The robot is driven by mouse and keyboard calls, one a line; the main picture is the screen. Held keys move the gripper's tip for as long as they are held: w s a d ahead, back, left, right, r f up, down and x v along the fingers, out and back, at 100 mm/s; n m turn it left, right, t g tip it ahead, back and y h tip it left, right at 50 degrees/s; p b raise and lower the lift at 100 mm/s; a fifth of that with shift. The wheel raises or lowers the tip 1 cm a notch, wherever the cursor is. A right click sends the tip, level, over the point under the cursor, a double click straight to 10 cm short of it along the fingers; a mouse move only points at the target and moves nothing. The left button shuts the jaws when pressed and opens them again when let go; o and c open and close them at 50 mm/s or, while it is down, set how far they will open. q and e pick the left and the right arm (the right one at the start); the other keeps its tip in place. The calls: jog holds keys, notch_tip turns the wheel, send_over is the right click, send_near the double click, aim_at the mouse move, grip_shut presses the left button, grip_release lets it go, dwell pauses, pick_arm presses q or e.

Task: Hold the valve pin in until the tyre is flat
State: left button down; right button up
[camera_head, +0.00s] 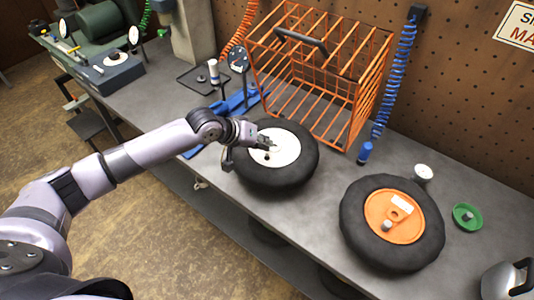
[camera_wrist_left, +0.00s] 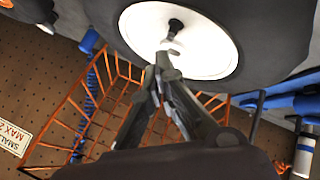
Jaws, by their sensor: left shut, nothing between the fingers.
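A black tyre with a white hub (camera_head: 284,148) lies flat on the workbench near the middle of the head view. My left gripper (camera_head: 266,145) is over this hub, with its fingers shut and nothing between them. In the left wrist view the fingertips (camera_wrist_left: 168,62) point at a small dark valve stem (camera_wrist_left: 175,25) on the white hub (camera_wrist_left: 205,45). The tips look close to the stem; I cannot tell whether they touch the pin. A second black tyre with an orange hub (camera_head: 377,205) lies to the right. My right gripper is not in view.
An orange wire cage (camera_head: 330,110) stands behind the white-hubbed tyre. A blue coiled hose (camera_head: 397,75) hangs to its right. A white-faced gauge (camera_head: 423,172) and a green dish (camera_head: 467,216) are on the bench (camera_head: 320,225) at the right.

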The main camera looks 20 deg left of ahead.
pick_arm(q)
jog(key=shift+f, duration=0.1)
jog(key=shift+f, duration=0.25)
jog(key=shift+f, duration=0.4)
dwell(0.5)
jog(key=shift+r, duration=0.1)
dwell(1.1)
jog(key=shift+r+p, duration=0.7)
jog(key=shift+p, duration=0.35)
jog(key=shift+r, duration=0.1)
